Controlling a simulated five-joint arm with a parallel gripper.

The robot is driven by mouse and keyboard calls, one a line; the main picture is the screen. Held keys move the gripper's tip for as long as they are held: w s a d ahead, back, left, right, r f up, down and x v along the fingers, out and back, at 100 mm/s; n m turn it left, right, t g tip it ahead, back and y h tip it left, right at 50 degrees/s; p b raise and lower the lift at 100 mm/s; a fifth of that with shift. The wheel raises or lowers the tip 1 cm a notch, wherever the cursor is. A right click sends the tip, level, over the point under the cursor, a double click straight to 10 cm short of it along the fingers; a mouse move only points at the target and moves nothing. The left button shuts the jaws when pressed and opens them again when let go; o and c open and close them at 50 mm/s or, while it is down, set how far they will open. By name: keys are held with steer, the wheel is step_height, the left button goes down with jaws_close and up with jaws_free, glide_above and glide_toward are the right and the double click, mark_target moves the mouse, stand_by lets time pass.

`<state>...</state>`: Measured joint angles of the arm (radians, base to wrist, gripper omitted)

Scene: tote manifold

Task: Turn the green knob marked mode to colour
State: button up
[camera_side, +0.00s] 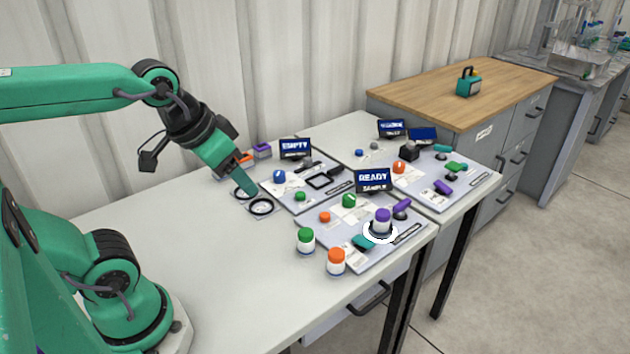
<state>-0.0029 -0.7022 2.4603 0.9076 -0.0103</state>
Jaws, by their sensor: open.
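A green knob (348,200) stands on the front panel (312,238), just left of the screen reading READY SAMPLE (373,181). A smaller green round control (299,196) is on the back left panel beside a blue knob (279,176). The knob markings are too small to read, so I cannot tell which says mode or where it points. My gripper (243,183) is open, tilted down above the table to the left of the panels and apart from both green controls. Its fingertips are partly hard to make out.
White jars with green (305,241) and orange (336,262) lids stand at the front panel's near edge. A screen reading EMPTY (295,148) stands behind. The table's left front (190,240) is clear.

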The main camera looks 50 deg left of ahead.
steer(key=w+r+n+g, duration=0.1)
steer(key=w+r+g, duration=0.1)
steer(key=w, duration=0.8)
steer(key=n+g, duration=0.3)
glide_above(350, 196)
step_height(350, 196, down, 17)
steer(key=shift+s+d, duration=0.15)
steer(key=shift+f+g, duration=0.25)
steer(key=shift+g, duration=0.05)
steer(key=shift+f, duration=3.9)
steer(key=c, duration=1)
